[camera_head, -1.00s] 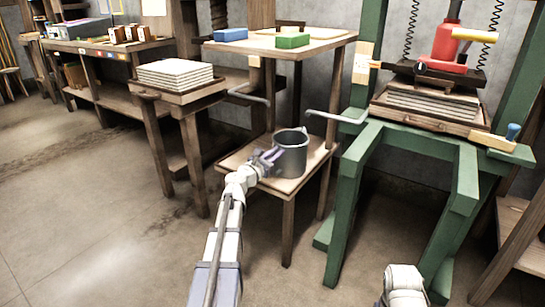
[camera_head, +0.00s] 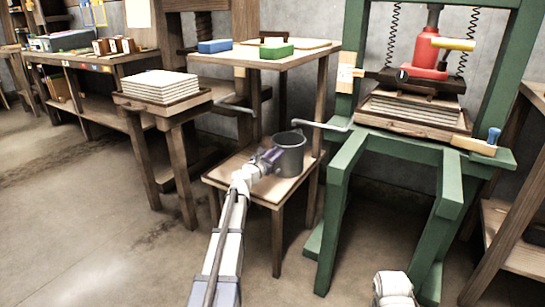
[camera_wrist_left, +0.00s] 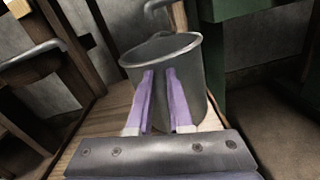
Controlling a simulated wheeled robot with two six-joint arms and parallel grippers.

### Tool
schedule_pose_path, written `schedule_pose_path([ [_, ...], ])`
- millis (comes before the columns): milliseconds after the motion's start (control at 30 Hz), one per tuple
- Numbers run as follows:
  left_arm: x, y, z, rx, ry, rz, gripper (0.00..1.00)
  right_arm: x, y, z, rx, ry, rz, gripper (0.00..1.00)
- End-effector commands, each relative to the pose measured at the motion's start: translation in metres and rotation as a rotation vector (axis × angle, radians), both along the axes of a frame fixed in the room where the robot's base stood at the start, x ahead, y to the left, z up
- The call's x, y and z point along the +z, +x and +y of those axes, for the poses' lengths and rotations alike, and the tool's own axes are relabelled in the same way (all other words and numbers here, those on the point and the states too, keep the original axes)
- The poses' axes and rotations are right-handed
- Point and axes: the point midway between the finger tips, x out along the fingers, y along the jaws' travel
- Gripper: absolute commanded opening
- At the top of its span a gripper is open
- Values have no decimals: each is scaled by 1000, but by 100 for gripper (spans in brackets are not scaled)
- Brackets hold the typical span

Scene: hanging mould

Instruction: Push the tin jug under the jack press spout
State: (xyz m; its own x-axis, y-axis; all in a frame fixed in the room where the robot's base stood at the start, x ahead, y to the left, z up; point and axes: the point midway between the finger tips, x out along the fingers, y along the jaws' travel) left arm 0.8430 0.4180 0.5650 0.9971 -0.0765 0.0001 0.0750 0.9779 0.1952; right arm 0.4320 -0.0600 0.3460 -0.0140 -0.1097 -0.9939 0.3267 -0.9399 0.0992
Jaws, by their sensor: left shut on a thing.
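The grey tin jug (camera_head: 289,155) stands upright on the lower wooden shelf (camera_head: 225,177) of a small stand. My left gripper (camera_head: 268,159) is shut at the jug's near left side. In the left wrist view the purple fingers (camera_wrist_left: 160,100) lie against the jug (camera_wrist_left: 200,75), with a narrow gap showing between them; what they grip is mostly hidden. The green jack press (camera_head: 345,170) stands to the right with its red jack (camera_head: 428,58). Its grey spout (camera_head: 322,126) reaches left, above and slightly right of the jug. My right gripper is out of view.
The stand's upper shelf (camera_head: 310,58) overhangs the jug and carries a blue block (camera_head: 215,46) and a green block (camera_head: 277,50). Its right post (camera_head: 319,150) is close beside the jug. Another grey pipe (camera_head: 236,108) is at the left. The floor in front is open.

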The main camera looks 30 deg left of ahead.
Motion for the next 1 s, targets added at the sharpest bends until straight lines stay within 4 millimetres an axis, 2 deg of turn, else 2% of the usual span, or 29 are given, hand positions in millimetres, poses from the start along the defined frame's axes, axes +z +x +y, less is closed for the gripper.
schedule_pose_path([
  [433,0,39,-3,0,1,0,0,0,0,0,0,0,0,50],
  [833,0,45,-4,0,1,0,0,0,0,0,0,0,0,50],
  [867,0,45,-4,0,1,0,20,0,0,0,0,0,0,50],
  [1000,0,45,-4,0,1,0,35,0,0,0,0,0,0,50],
])
